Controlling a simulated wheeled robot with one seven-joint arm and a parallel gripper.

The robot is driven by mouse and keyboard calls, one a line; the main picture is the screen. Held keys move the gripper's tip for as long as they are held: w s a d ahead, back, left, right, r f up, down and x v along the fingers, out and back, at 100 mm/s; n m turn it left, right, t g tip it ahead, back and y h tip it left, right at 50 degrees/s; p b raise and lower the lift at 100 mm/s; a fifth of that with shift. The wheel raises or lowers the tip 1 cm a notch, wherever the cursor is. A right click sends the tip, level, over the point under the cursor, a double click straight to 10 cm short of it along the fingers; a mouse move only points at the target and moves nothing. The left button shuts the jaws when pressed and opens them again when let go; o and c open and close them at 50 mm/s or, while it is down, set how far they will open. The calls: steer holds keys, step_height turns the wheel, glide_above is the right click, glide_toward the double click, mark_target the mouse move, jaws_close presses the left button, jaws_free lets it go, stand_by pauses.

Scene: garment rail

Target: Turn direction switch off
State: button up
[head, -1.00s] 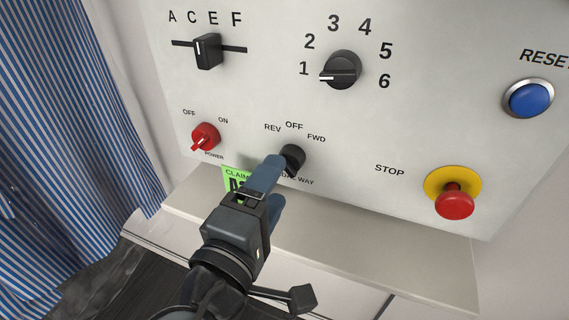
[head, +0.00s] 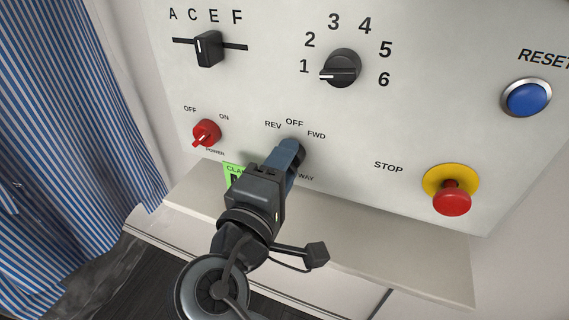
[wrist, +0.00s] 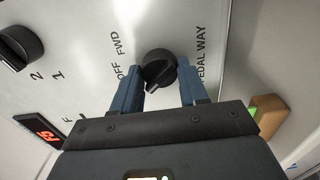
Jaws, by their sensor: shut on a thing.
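The direction switch is a round black knob (wrist: 158,68) on the light grey panel, with REV, OFF and FWD lettered above it in the head view. In the head view it is mostly hidden behind my fingers, and only its dark right edge (head: 300,156) shows. My gripper (head: 291,149) has its blue fingers at the knob. In the wrist view the two fingers (wrist: 160,76) stand on either side of the knob, shut on it. I cannot make out which label the knob's pointer faces.
A red power knob (head: 206,132) is to the left. A 1–6 dial (head: 342,67) and a lever slider (head: 208,48) are above. A red stop button (head: 452,198) and blue reset button (head: 527,97) are right. A ledge (head: 400,258) runs below; a striped garment (head: 70,150) hangs left.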

steer(key=c, duration=0.5)
steer(key=shift+f+m+b, duration=0.15)
steer(key=shift+m+b, duration=0.15)
steer(key=shift+b, duration=0.15)
steer(key=m+b, duration=0.7)
steer(key=shift+b, duration=0.3)
steer(key=o, duration=1.1)
steer(key=shift+c, duration=0.2)
